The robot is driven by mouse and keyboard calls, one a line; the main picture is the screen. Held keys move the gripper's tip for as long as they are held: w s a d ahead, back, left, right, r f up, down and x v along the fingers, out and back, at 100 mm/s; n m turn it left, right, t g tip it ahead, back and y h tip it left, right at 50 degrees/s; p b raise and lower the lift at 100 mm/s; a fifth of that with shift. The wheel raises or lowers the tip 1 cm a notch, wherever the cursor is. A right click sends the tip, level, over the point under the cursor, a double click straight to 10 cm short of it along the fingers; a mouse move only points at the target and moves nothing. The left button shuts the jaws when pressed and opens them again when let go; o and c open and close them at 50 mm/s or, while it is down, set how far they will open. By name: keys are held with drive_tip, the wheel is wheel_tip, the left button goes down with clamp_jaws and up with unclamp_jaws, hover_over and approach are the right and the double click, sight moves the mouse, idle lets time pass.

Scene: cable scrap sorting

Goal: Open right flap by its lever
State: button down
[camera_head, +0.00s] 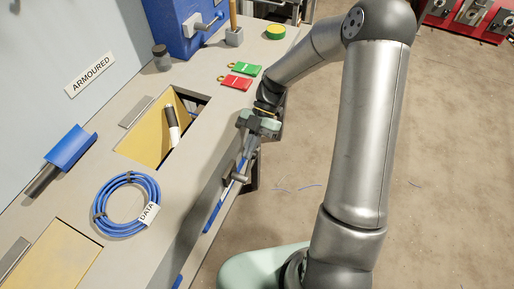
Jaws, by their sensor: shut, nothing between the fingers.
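My gripper (246,160) hangs at the front face of the bench, beyond the edge of its top, pointing down. Its fingers look shut, with nothing visibly held. A grey lever knob (241,178) shows just below the fingertips; whether they touch it I cannot tell. A second bit of blue (176,282) shows at the bottom edge, mostly cut off.
The bench top (195,150) has a yellow-lined opening (145,140) holding a black-and-white cable piece (172,123). A blue cable coil (127,204) tagged DATA lies nearer. Red (236,83) and green (239,70) tags lie at the back. Floor to the right is mostly clear.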

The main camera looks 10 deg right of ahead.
drive_tip(key=shift+w+d+f, duration=0.15)
drive_tip(key=shift+w+f, duration=0.05)
drive_tip(key=shift+w, duration=0.1)
idle(0.5)
drive_tip(key=w+d+r, duration=0.2)
drive_tip(key=w+r, duration=0.2)
drive_tip(key=r, duration=0.4)
drive_tip(key=shift+w+d+p, duration=0.15)
drive_tip(key=shift+d+p, duration=0.15)
drive_tip(key=shift+p, duration=0.15)
